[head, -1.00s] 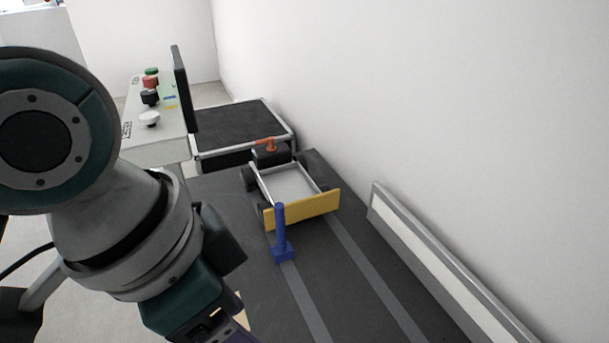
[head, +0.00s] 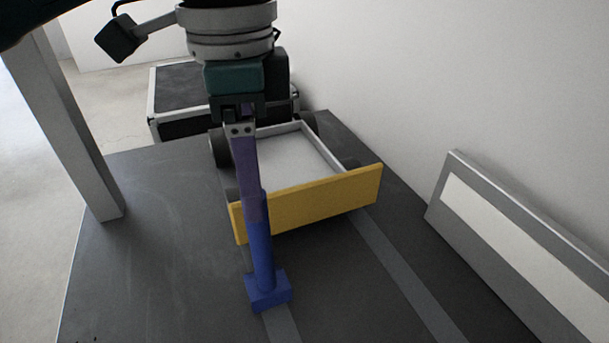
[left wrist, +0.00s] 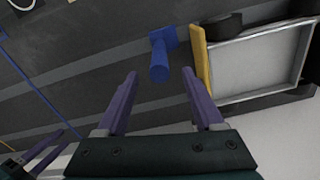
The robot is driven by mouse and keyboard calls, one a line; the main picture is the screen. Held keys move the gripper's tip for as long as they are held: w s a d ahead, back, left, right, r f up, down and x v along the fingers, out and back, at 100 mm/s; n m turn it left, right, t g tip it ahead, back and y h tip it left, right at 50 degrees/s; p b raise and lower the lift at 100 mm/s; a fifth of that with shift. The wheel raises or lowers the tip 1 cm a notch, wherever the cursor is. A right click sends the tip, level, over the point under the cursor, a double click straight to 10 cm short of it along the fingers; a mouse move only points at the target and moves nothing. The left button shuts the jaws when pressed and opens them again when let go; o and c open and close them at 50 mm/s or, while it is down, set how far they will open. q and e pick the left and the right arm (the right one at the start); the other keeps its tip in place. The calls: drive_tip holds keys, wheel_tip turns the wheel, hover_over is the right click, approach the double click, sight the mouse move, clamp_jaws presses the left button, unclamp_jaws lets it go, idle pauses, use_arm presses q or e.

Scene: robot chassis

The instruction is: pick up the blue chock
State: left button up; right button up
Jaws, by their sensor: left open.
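The blue chock (head: 263,262) stands upright on the dark floor strip, a square base with a tall round handle, close to the front of the yellow board. My left gripper (head: 253,218) is open above it in the head view, its purple fingers overlapping the upper handle. In the left wrist view the chock (left wrist: 160,64) lies between and just beyond the two fingertips (left wrist: 159,73), its handle end facing the camera. I see no contact. Another purple-fingered gripper, my right one (left wrist: 48,148), shows partly at the lower left of the left wrist view.
The yellow board (head: 310,202) fronts a wheeled chassis with a pale tray (head: 290,158). A black-topped platform (head: 178,95) stands behind. A grey-framed panel (head: 500,215) leans along the right wall. A grey post (head: 68,130) rises at left. The dark surface left of the chock is clear.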

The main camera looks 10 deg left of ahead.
sight(259, 233)
use_arm(q)
wheel_tip(259, 233, down, 9)
drive_tip(key=b, duration=0.3)
drive_tip(key=shift+s+f+b, duration=0.1)
drive_tip(key=shift+s+b, duration=0.05)
drive_tip(key=shift+b, duration=0.15)
clamp_jaws()
idle(1.1)
